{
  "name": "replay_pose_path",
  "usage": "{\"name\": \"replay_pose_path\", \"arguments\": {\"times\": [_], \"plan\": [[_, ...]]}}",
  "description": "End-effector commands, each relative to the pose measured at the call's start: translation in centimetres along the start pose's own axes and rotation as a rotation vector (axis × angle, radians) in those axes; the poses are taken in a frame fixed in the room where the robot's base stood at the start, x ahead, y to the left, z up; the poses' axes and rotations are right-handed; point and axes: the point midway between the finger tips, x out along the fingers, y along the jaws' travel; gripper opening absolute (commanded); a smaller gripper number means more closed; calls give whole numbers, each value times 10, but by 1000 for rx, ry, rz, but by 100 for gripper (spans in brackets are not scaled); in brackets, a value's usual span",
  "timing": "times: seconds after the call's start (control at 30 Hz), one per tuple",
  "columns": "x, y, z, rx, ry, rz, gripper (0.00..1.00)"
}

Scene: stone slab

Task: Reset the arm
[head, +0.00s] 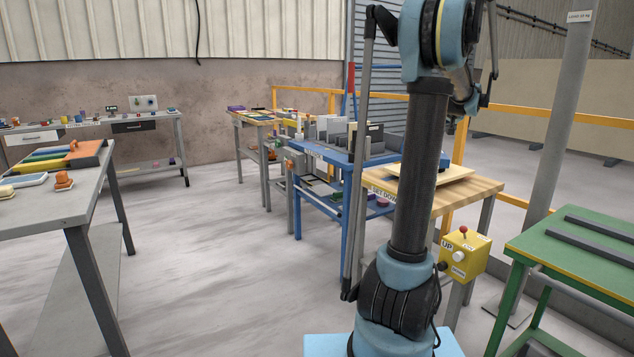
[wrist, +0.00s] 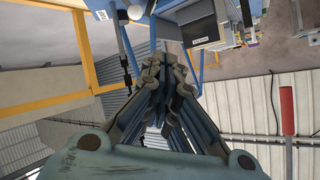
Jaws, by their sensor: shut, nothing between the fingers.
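My arm stands upright in the middle right of the head view, its upper links running out of the top of the picture. My gripper is outside the head view. In the wrist view my gripper (wrist: 163,72) is shut, its fingers together with nothing between them. Beyond the fingers, the wrist view shows the workshop upside down, with a blue frame, wall panels and yellow rails.
A grey table (head: 50,210) stands at the left, a blue table (head: 335,152) and a wooden-topped table (head: 480,187) behind my arm. A green bench (head: 575,245) and a yellow control box (head: 470,253) are at the right. The floor at left centre is clear.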

Motion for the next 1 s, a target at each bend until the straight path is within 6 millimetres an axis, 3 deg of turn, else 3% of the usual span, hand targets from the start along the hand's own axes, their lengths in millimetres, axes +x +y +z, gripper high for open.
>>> {"name": "replay_pose_path", "arguments": {"times": [0.03,0.2,0.5,0.73,1.0], "plan": [[-7,-21,18,-12,-32,-13,0],[-34,-75,80,-53,-145,-39,0],[-92,-142,195,-128,-338,-58,0],[-143,-168,287,-189,-479,-48,0],[-204,-171,392,-266,-631,-8,0]]}}
